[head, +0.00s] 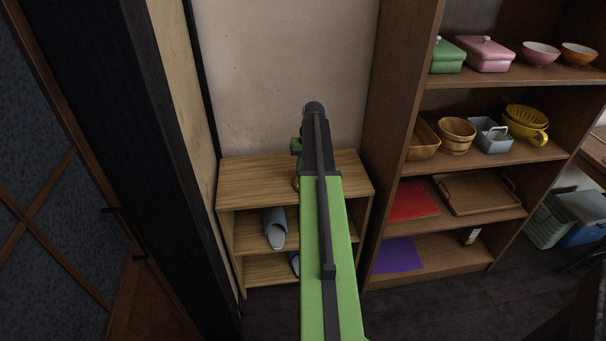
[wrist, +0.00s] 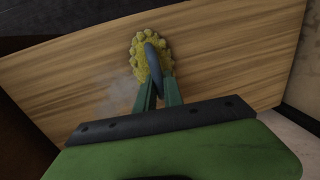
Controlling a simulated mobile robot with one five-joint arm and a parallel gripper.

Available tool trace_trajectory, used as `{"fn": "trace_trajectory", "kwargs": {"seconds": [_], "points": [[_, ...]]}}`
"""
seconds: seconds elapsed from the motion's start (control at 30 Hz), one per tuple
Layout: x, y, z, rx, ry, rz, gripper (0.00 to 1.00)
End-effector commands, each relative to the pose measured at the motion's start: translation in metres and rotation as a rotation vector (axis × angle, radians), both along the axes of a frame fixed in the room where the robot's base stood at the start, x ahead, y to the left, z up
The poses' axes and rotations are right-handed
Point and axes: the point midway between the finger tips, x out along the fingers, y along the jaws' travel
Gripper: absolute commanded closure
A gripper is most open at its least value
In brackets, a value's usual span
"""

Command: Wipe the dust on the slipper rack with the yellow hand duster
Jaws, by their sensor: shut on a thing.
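The slipper rack (head: 250,182) is a low wooden unit against the back wall, left of the tall shelf. Its bare wooden top also fills much of the wrist view (wrist: 215,50). My gripper (wrist: 158,82) is shut on the yellow hand duster (wrist: 138,62), which has a knobbly yellow head and a grey-blue part. The duster is at the rack top; I cannot tell whether it touches. A faint greyish patch of dust (wrist: 112,108) shows left of my gripper in the wrist view. In the head view my arm hides the duster and part of the rack.
Slippers (head: 275,228) sit on the rack's lower shelves. A tall brown shelf (head: 393,120) with boxes, bowls, baskets and trays stands close on the right. A dark post and a lattice door (head: 50,200) are on the left. Dark floor shows in front.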

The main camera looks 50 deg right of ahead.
Motion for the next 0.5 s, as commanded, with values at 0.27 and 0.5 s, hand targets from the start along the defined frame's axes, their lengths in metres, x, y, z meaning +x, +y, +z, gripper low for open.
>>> {"fn": "trace_trajectory", "kwargs": {"seconds": [0.27, 0.5], "points": [[0.007, -0.006, 0.000, -0.003, -0.002, -0.001, 1.00], [0.024, -0.021, 0.001, -0.003, -0.002, -0.001, 1.00]]}}
